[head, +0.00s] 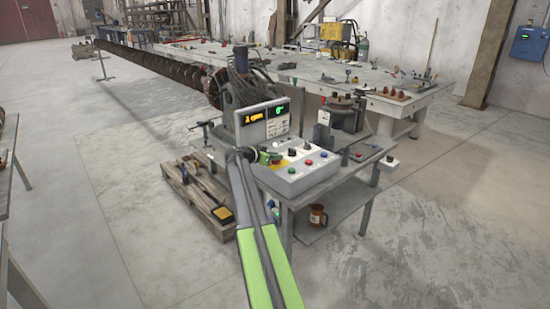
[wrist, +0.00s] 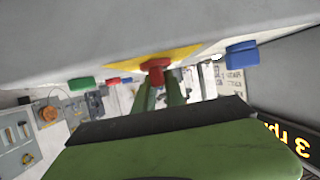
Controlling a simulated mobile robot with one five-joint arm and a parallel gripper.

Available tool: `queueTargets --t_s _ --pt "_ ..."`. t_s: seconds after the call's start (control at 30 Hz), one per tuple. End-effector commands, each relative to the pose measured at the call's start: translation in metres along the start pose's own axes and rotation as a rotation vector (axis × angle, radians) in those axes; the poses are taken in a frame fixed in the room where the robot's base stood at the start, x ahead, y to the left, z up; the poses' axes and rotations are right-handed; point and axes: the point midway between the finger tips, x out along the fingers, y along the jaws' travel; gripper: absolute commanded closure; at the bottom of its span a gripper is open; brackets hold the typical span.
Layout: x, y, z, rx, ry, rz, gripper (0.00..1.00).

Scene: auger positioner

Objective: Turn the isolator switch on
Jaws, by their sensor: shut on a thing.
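The isolator switch is a red handle (wrist: 156,65) on a yellow plate (wrist: 185,53), seen at the top middle of the wrist view. In the head view the yellow plate (head: 278,168) shows at the left part of the grey control box (head: 300,182). My gripper (head: 270,157) is at this switch, and in the wrist view its two green fingers (wrist: 160,86) are shut on the red handle. The fingers and arm partly hide the switch in the head view. I cannot tell the handle's exact turn angle.
A display (head: 264,117) with orange and green digits stands behind the box. A blue button (wrist: 242,55) and a green button (wrist: 82,84) sit near the switch. A pallet (head: 194,187) lies left on the floor.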

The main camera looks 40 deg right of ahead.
Motion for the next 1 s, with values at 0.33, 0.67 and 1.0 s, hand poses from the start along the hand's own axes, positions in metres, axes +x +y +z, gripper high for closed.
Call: queueTargets --t_s 0.33,0.67,1.0 --pt "-0.0006 0.0001 0.0030 0.033 -0.009 0.072 1.00" --pt "-0.0004 0.0014 0.0033 0.034 -0.010 0.078 1.00" --pt "0.0004 0.0013 0.0018 0.033 -0.006 0.077 0.64"
